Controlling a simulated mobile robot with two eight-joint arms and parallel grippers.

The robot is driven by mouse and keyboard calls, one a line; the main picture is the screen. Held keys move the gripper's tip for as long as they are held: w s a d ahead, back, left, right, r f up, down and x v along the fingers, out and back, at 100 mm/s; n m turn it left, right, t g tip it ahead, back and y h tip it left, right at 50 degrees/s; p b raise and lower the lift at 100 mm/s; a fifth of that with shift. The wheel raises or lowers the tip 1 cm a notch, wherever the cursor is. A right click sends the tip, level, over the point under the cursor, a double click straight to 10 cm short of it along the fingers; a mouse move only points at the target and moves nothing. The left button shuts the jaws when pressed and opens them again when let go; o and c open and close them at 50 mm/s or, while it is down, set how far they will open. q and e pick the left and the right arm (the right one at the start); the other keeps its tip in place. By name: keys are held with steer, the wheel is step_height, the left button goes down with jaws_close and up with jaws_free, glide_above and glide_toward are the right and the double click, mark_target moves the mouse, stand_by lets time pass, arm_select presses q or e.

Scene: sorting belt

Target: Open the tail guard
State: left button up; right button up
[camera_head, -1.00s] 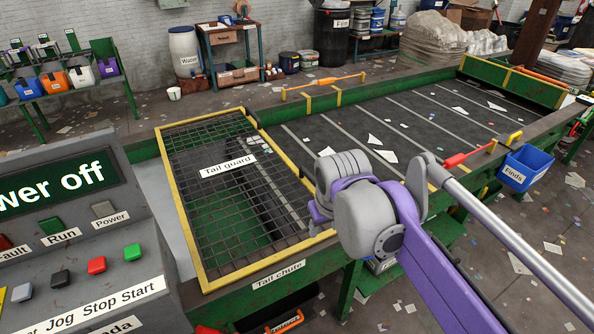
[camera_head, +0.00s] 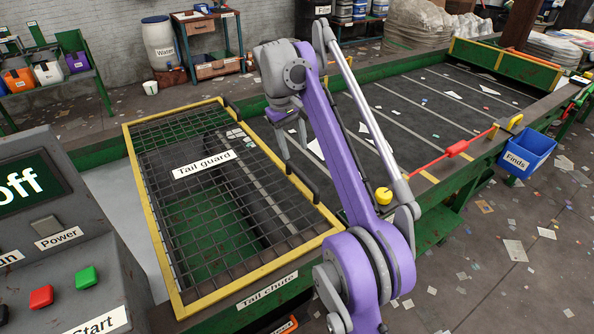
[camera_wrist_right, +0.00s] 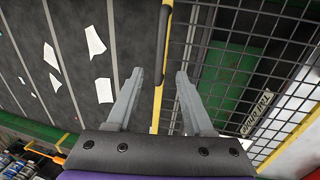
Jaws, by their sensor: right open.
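The tail guard (camera_head: 185,258) is a mesh panel in a yellow frame, lying flat over the tail chute (camera_head: 268,290). It carries a white "Tail guard" label. A dark bar handle (camera_head: 303,183) runs along its belt-side edge. My right gripper (camera_head: 292,150) is open and empty, pointing down above that edge near the handle. In the right wrist view my gripper fingers (camera_wrist_right: 159,80) stand on either side of the line of the yellow edge and the dark handle (camera_wrist_right: 161,45). I cannot tell the height left between fingertips and handle. My left gripper is not in view.
The control box (camera_head: 60,240) stands at the left with its buttons. The dark belt (camera_head: 420,115) with white scraps stretches right. A red lever (camera_head: 457,148), a yellow knob (camera_head: 384,196) and the blue Finds bin (camera_head: 527,155) sit along the belt's near side.

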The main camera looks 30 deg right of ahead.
mark_target(300, 173)
steer(key=f, duration=0.3)
steer(key=d+f+b, duration=0.1)
steer(key=f, duration=0.1)
steer(key=f+b, duration=0.1)
steer(key=f, duration=0.2)
steer(key=shift+d+f, duration=0.35)
jaws_close()
stand_by(1.0)
